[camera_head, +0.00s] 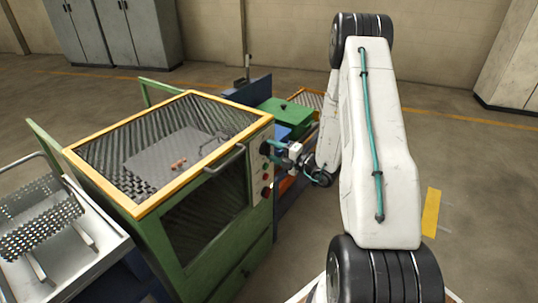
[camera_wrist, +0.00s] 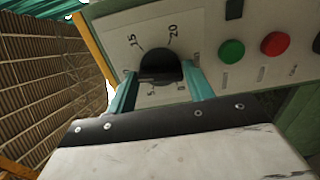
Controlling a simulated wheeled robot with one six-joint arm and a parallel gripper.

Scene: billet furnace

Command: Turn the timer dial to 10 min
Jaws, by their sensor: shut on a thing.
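The black timer dial (camera_wrist: 158,64) sits on a pale panel (camera_wrist: 112,38) in the wrist view. Printed numbers 15, 20 and 5 show around it. The 10 is not readable, and I cannot tell exactly where the dial's pointer stands. My gripper (camera_wrist: 159,75) is shut on the dial, one teal finger on each side of it. In the head view my gripper (camera_head: 272,151) reaches the panel on the right side of the green furnace (camera_head: 218,252), and hides the dial there.
A green button (camera_wrist: 231,51) and a red button (camera_wrist: 275,43) sit right of the dial. The furnace's door handle (camera_head: 226,160) is left of the panel in the head view. A metal cart (camera_head: 100,258) stands at the left. Open floor lies at the right.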

